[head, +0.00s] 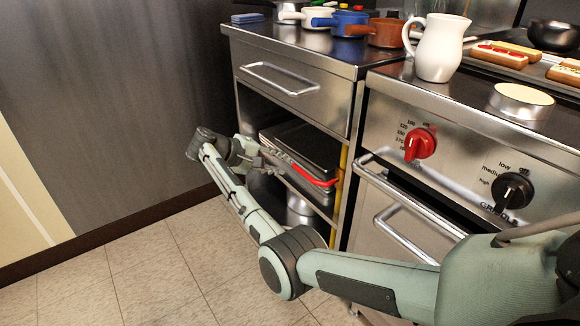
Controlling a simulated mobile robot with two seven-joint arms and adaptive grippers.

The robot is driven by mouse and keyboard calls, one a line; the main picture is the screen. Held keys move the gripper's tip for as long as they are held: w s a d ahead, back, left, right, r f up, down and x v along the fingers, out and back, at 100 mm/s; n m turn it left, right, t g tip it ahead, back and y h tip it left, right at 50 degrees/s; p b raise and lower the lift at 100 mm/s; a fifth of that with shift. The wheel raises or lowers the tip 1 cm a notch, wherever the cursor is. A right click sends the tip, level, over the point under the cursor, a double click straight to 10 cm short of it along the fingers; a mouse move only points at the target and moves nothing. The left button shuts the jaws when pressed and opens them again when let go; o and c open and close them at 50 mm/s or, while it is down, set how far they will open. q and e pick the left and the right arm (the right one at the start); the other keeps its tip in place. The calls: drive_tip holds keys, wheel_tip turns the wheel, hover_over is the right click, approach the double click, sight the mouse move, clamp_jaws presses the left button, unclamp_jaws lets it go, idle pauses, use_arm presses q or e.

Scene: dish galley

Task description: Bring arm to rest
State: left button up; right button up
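My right arm comes in from the right edge and reaches across the front of the steel cabinet. Its gripper (277,157) is at the far end, in front of the cabinet's open shelf, with its fingers toward the shelf. The gripper is small and dark here, and I cannot tell whether its fingers are apart or closed. I cannot make out anything held in it. My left gripper is not in view.
Stacked trays (312,145) and a red-handled item (316,179) lie in the open shelf. A drawer (290,88) is shut above. Right of it is a stove with a red knob (421,144); a white pitcher (438,48) stands on top. The tiled floor at left is clear.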

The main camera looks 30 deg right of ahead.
drive_tip(key=shift+a+r, duration=0.3)
drive_tip(key=shift+a, duration=0.15)
drive_tip(key=shift+f, duration=0.1)
drive_tip(key=s+f+t+y+p, duration=0.1)
drive_tip(key=s+f+y+p, duration=0.3)
drive_tip(key=s+f, duration=1.5)
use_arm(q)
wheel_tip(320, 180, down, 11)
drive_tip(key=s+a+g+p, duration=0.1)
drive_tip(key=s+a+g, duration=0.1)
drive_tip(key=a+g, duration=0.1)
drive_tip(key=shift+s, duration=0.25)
use_arm(e)
drive_tip(key=s+a+y, duration=0.3)
drive_tip(key=s, duration=0.6)
drive_tip(key=s+a+t+y, duration=0.1)
drive_tip(key=s+a, duration=0.3)
drive_tip(key=s, duration=0.5)
drive_tip(key=shift+a+n+y, duration=0.15)
drive_tip(key=shift+n+y, duration=0.15)
drive_tip(key=shift+y, duration=0.6)
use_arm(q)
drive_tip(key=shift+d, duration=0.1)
